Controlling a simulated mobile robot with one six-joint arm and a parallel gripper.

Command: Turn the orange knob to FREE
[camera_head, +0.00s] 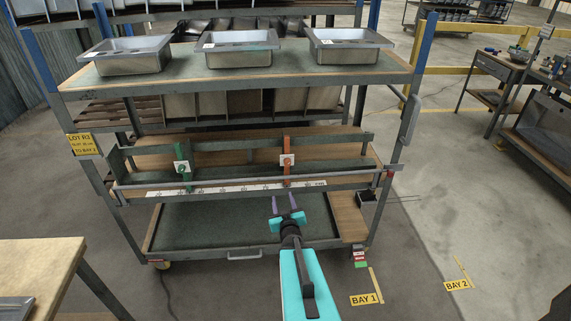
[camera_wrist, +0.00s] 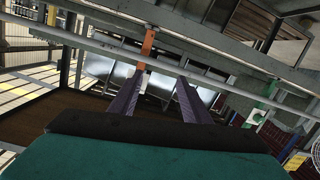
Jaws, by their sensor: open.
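The orange knob (camera_head: 288,160) sits on an orange upright bracket on the rail of the rack's middle level, right of centre. The knob's pointer and any FREE marking are too small to read.
A green bracket (camera_head: 183,167) with a similar knob stands on the rail to the left. A white scale strip (camera_head: 236,188) runs along the front rail. Metal sinks (camera_head: 242,50) stand on the top shelf. The lower shelf (camera_head: 200,228) is mostly bare.

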